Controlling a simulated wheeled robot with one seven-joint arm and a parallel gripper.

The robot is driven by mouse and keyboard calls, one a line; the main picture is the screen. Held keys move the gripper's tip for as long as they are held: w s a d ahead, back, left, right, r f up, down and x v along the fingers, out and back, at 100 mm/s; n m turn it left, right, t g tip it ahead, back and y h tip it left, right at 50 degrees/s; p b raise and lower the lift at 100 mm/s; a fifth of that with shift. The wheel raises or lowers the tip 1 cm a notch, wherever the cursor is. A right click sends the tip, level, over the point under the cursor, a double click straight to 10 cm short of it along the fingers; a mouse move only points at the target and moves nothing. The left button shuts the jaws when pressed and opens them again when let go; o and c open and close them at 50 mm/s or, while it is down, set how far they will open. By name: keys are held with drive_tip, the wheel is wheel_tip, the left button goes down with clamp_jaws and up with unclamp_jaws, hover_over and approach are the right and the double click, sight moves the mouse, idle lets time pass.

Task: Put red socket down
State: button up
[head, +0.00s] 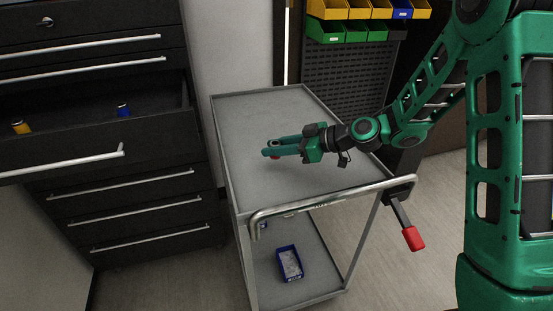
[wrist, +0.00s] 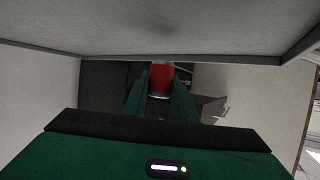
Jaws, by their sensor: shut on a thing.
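The red socket (wrist: 161,78) is between the two fingers of my gripper (wrist: 160,92) in the wrist view, with a metallic band at its near end.
A black drawer cabinet stands at the left, with an open drawer (head: 90,145) holding a yellow socket (head: 21,128) and a blue socket (head: 123,111). The cart has a raised rim, a front handle (head: 330,196) and a blue bin (head: 289,263) below. Most of its top is clear.

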sight(277, 159)
drive_tip(key=shift+w+d+f, duration=0.1)
drive_tip(key=shift+d+f, duration=0.1)
drive_tip(key=shift+f, duration=1.9)
drive_tip(key=shift+f, duration=0.15)
drive_tip(key=o, duration=1.1)
drive_tip(key=shift+d+r, duration=0.1)
drive_tip(key=shift+r, duration=0.1)
drive_tip(key=v, duration=1.1)
drive_tip(key=shift+d+r, duration=0.15)
drive_tip(key=shift+d, duration=0.15)
drive_tip(key=shift+s, duration=0.2)
